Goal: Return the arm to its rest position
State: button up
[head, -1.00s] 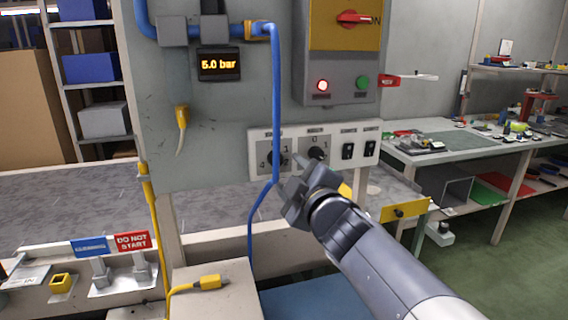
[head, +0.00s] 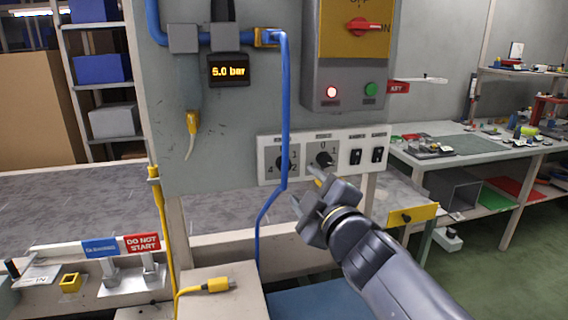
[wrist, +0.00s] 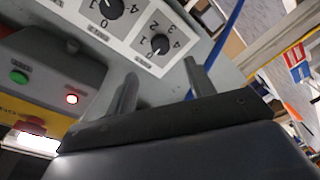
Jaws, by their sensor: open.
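My gripper (head: 307,190) is in front of the lower part of the grey control panel, just below the white dial plate (head: 305,148). In the wrist view its two fingers (wrist: 158,88) stand apart with nothing between them. The plate carries two black rotary knobs, the left knob (head: 284,163) and the right knob (head: 324,159), plus two black rocker switches (head: 366,156). In the head view the gripper appears apart from the knobs. My arm reaches in from the lower right.
Above the plate is a grey and yellow switch box with a red rotary handle (head: 364,27), a lit red lamp (head: 331,92) and a green button (head: 371,89). A blue hose (head: 284,110) runs down the panel. A yellow plug (head: 219,285) lies below. A workbench (head: 450,145) stands right.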

aim_at(286, 166)
jog(key=b+x, duration=0.2)
jog(key=x, duration=0.7)
jog(key=shift+w+a, duration=0.1)
jog(key=shift+w, duration=0.15)
